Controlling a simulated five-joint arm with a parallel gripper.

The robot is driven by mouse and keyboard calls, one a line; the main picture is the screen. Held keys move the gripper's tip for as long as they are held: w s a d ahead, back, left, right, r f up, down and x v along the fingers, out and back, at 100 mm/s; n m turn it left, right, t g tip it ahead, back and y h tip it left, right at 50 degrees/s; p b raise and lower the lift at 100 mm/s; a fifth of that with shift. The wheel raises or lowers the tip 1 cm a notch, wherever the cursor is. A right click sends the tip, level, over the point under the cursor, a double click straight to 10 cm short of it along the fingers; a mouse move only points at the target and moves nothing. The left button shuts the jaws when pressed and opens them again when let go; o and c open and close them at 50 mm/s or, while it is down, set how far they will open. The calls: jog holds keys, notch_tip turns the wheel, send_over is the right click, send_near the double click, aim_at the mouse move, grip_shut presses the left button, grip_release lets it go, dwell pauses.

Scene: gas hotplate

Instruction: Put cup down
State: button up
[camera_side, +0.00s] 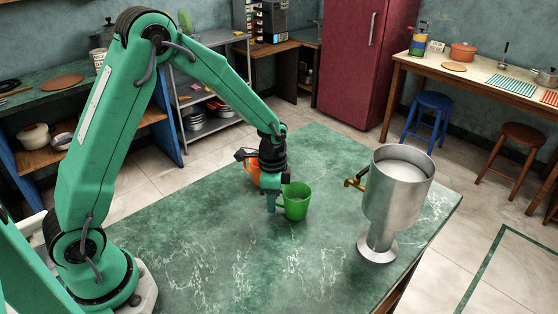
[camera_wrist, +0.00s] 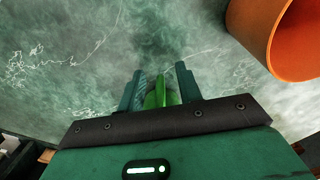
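A green cup (camera_side: 297,202) is upright over the green marbled table (camera_side: 180,230) in the side view. Its base looks at or very near the tabletop; I cannot tell if there is a small gap. My gripper (camera_side: 271,203) points down at the cup's left side, where the handle is mostly hidden. In the wrist view, green cup material (camera_wrist: 160,95) fills the space between the two fingers of my gripper (camera_wrist: 160,88), which look shut on it. The rest of the cup is hidden there.
An orange cup (camera_side: 252,172) stands just behind my gripper and shows at the upper right of the wrist view (camera_wrist: 270,40). A tall silver vessel with a tap (camera_side: 397,190) stands right of the green cup. The table's front middle is clear.

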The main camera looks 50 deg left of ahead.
grip_shut()
jog(key=shift+r, duration=0.1)
dwell(0.3)
jog(key=shift+r, duration=0.9)
notch_tip(320, 180, up, 2)
jog(key=shift+r, duration=0.25)
jog(key=s+d+r, duration=0.6)
jog(key=d, duration=0.3)
jog(key=shift+s+d+r, duration=0.2)
jog(key=shift+d+r, duration=0.05)
jog(key=shift+d, duration=0.15)
